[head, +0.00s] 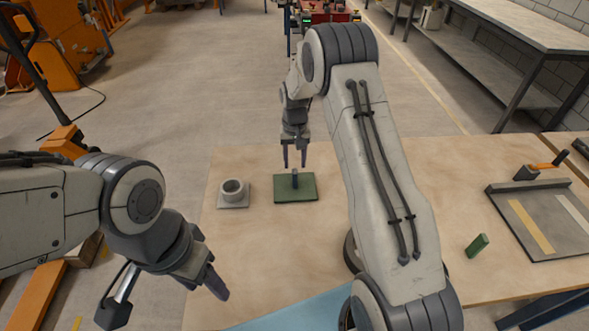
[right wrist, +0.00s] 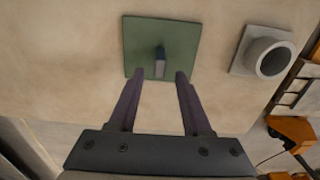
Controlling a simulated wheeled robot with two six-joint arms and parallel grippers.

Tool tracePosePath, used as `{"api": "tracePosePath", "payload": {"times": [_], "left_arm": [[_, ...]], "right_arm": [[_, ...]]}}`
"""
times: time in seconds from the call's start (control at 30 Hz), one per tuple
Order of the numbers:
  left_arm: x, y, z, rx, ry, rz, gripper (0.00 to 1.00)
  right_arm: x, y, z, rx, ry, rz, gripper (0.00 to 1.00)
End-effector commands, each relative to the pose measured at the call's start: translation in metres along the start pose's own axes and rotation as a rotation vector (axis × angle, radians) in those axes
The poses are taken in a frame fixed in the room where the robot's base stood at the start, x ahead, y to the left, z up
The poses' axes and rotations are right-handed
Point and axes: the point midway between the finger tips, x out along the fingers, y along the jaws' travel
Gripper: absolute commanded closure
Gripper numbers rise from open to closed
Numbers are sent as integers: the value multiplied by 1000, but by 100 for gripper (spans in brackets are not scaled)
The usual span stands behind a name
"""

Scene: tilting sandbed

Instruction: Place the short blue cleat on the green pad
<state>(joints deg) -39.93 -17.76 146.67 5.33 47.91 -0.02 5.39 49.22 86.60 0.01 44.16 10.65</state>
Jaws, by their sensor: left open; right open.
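The green pad (head: 308,192) lies flat on the table, and it also shows in the right wrist view (right wrist: 186,39). A short dark blue cleat (head: 295,180) stands on the pad near its middle. In the right wrist view the cleat (right wrist: 160,62) sits just beyond and between my fingertips. My right gripper (head: 294,162) is open and empty above the pad, pointing down, with its fingers (right wrist: 158,80) apart from the cleat. My left gripper (head: 217,287) is open and empty over the table's front left, away from the pad.
A grey ring on a square base (head: 233,203) stands left of the pad. A small green block (head: 477,245) and a grey tray (head: 500,222) with yellow and white strips lie at the right. A blue sheet (head: 290,313) covers the front edge. My right arm hides the table's middle.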

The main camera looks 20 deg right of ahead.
Motion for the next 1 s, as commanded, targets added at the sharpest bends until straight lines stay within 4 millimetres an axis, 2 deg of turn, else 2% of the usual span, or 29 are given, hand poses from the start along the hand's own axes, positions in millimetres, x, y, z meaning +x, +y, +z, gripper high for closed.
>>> {"api": "tracePosePath", "payload": {"times": [0.1, 0.3, 0.43, 0.6, 0.7, 0.77, 0.87, 0.97, 1.0], "left_arm": [[9, -1, 1, 0, 0, 0, 43], [15, -1, 1, 0, 0, 0, 43], [17, -1, 1, 0, 0, 0, 43], [17, -1, 1, 0, 0, 0, 43], [17, -1, 1, 0, 0, 0, 43], [17, -1, 1, 0, 0, 0, 43], [17, -1, 1, 0, 0, 0, 43], [17, -1, 1, 0, 0, 0, 43], [17, -1, 1, 0, 0, 0, 43]], "right_arm": [[-26, 0, -1, 0, 6, -1, 51], [-65, 0, -1, 0, 5, -1, 51], [-80, 0, 0, 0, 2, 0, 51], [-88, 0, 0, 0, 0, 0, 51], [-94, -9, 8, -23, 1, -2, 51], [-103, -24, 21, -63, 5, -6, 51], [-125, -61, 66, -176, 10, -18, 51], [-147, -97, 136, -335, 16, -33, 51], [-154, -106, 167, -402, 18, -40, 51]]}}
